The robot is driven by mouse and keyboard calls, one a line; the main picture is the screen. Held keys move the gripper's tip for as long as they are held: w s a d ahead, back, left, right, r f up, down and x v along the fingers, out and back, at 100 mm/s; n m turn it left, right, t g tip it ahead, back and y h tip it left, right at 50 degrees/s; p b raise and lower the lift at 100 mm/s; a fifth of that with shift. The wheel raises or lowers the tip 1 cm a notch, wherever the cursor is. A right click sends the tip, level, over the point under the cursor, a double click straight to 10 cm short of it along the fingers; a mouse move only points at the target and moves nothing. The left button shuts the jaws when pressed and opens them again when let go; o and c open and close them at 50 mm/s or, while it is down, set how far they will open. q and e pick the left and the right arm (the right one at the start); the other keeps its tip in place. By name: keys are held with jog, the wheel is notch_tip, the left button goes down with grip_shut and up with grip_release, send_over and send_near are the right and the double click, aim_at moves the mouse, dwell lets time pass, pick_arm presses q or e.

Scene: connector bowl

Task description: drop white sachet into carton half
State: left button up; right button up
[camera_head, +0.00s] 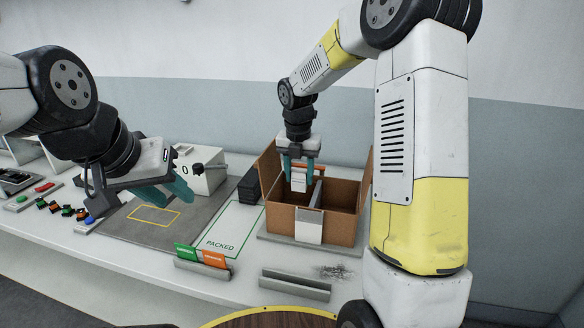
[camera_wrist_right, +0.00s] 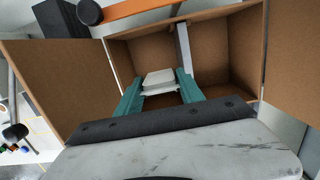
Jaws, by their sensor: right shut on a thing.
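The white sachet (camera_head: 299,180) is held between the teal fingers of my right gripper (camera_head: 299,168). It also shows in the right wrist view (camera_wrist_right: 159,83), between the fingertips. The open brown carton (camera_head: 330,229) has a light divider (camera_head: 316,194) splitting it into two halves. The right gripper points down at the left half, with the sachet at about the opening; its exact depth is hard to tell. My left gripper (camera_head: 172,192) is over the grey mat at the left, with teal fingers; its gap is not clear.
A grey mat with a yellow outline (camera_head: 153,215) and a green-edged PACKED area (camera_head: 229,226) lie left of the carton. A white box (camera_head: 201,170) and a dark stack (camera_head: 250,186) stand behind. Green and orange cards (camera_head: 201,257) and a metal rail (camera_head: 295,286) are in front.

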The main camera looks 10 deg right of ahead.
aim_at(299, 174)
jog(key=o, duration=1.4)
jog(key=shift+s+a+r, duration=0.1)
jog(key=shift+s+r, duration=0.05)
jog(key=shift+r, duration=1.15)
jog(key=shift+s+r, duration=0.15)
jog(key=shift+r, duration=1.1)
jog(key=shift+s+a+r, duration=0.1)
jog(key=shift+s+r, duration=0.05)
jog(key=shift+r, duration=1.15)
jog(key=shift+r, duration=0.1)
